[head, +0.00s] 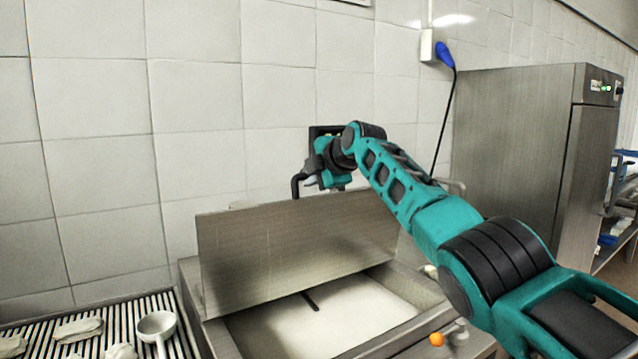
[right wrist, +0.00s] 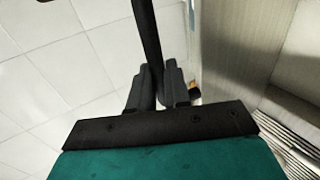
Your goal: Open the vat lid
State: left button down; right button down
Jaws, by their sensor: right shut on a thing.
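The vat (head: 420,300) is a steel basin with a pale whitish content showing inside. Its flat metal lid (head: 290,250) stands raised at a steep tilt over the opening. My right gripper (head: 302,183) is at the lid's upper edge, shut on a black lid handle (head: 296,186). In the right wrist view, the handle (right wrist: 147,40) runs as a dark bar between the two fingers (right wrist: 157,85). The lid's surface (right wrist: 245,45) shows at the right of that view. My left gripper is not in view.
A slatted rack (head: 110,325) with wrapped items and a white ladle (head: 157,327) is at the lower left. A tall steel cabinet (head: 510,150) stands at the right. An orange knob (head: 437,339) is on the vat's front. The tiled wall (head: 190,100) is close behind.

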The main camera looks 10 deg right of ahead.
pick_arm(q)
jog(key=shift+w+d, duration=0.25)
pick_arm(e)
jog(key=shift+f, duration=0.35)
jog(key=c, duration=1.2)
grip_release()
jog(key=shift+w+a, duration=0.1)
jog(key=shift+w, duration=0.05)
jog(key=shift+o, duration=0.2)
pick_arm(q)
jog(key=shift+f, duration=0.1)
pick_arm(e)
jog(key=shift+r, duration=0.15)
